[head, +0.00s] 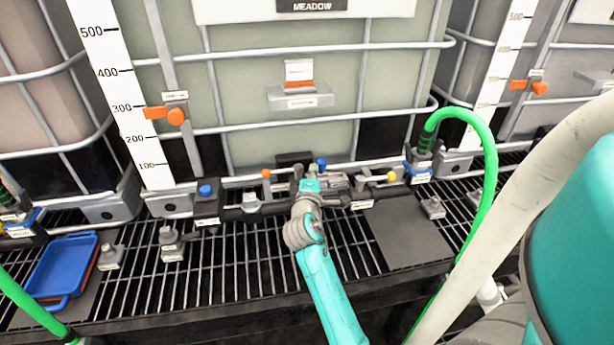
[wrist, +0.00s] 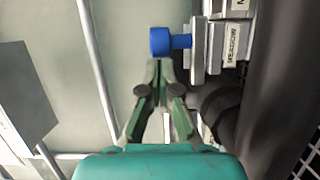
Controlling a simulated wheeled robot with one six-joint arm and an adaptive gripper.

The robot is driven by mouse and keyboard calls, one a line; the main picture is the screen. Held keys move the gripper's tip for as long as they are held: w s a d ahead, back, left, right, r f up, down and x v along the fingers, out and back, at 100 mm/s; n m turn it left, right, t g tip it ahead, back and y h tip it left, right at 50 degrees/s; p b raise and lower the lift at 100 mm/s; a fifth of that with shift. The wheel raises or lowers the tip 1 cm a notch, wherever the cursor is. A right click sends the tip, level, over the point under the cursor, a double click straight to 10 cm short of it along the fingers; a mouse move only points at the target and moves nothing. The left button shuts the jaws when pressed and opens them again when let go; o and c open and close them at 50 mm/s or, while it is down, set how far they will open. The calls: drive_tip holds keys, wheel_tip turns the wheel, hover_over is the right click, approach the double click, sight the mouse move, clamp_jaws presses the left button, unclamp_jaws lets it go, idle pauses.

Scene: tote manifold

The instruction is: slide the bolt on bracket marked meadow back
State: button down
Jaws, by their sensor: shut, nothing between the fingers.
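The meadow bracket is the grey metal block in the wrist view, with a label reading MEADOW (wrist: 232,45). A bolt with a blue knob (wrist: 160,41) sticks out of its left side there. The blue knob also shows in the head view (head: 321,164), just behind my gripper. My gripper (wrist: 163,64) is shut and empty. Its fingertips point at the knob from just below it in the wrist view; I cannot tell whether they touch it. In the head view my gripper (head: 311,184) covers part of the bracket and pipe.
The pale tote carries a MEADOW sign (head: 312,6). Along the manifold are another blue knob (head: 206,190), an orange knob (head: 266,173) and a yellow knob (head: 391,176). A green hose (head: 490,165) arches at right. A blue tray (head: 62,266) lies on the grating at left.

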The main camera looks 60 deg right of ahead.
drive_tip(key=shift+d, duration=0.1)
drive_tip(key=s+d, duration=0.2)
drive_tip(key=s, duration=0.1)
drive_tip(key=shift+s+d, duration=0.15)
drive_tip(key=shift+d, duration=0.2)
idle(0.4)
